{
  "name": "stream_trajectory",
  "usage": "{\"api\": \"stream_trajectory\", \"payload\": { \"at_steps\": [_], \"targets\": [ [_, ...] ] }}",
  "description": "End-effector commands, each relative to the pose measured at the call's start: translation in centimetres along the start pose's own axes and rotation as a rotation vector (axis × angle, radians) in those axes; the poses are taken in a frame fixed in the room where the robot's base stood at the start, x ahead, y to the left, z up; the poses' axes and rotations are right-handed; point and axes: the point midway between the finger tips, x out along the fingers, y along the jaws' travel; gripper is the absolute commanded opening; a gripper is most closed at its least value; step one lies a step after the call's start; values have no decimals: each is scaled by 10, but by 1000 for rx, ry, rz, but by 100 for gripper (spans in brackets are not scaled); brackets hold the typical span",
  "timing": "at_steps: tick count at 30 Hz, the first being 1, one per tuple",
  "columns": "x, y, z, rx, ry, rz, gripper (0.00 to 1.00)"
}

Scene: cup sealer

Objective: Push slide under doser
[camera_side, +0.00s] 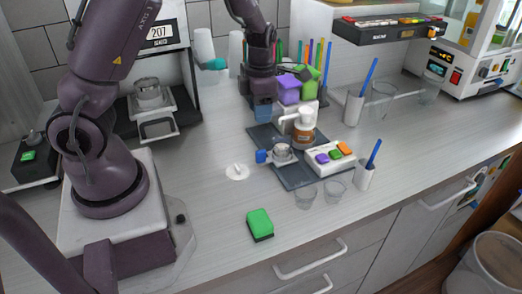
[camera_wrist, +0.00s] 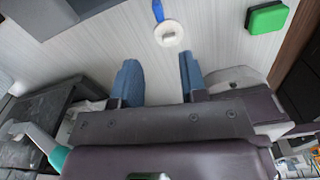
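The machine with the 207 display (camera_side: 160,32) stands at the back left in the side view; I take it as the doser. Below its front, a metal slide (camera_side: 158,131) with a loop-shaped front sticks out toward the counter. A round metal cup (camera_side: 148,94) sits on it. My gripper (camera_side: 263,112) is well to the right of the slide, pointing down beside the purple and green blocks. In the wrist view its two blue fingers (camera_wrist: 160,82) are spread, with only bare counter showing between them. The slide cannot be clearly identified in the wrist view.
A dark tray (camera_side: 298,179) holds a bottle, a small metal piece and a box of coloured blocks. A white disc (camera_side: 237,172) and a green sponge (camera_side: 260,224) lie in front. The counter right of the slide is largely clear.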

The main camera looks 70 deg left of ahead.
Motion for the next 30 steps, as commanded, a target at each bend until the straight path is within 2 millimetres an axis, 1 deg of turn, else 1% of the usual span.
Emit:
{"api": "stream_trajectory", "payload": {
  "at_steps": [1,3,8,11,18,22,27,30],
  "targets": [
    [0,0,1,-62,-6,3,39],
    [0,1,2,-122,-10,6,39],
    [8,1,2,-162,-8,7,39],
    [22,2,1,-164,-6,6,39],
    [72,2,1,-162,-3,6,39],
    [97,2,1,-160,-4,6,39],
    [120,2,2,-158,-7,6,39],
    [126,2,2,-159,-8,6,39]
  ]
}}
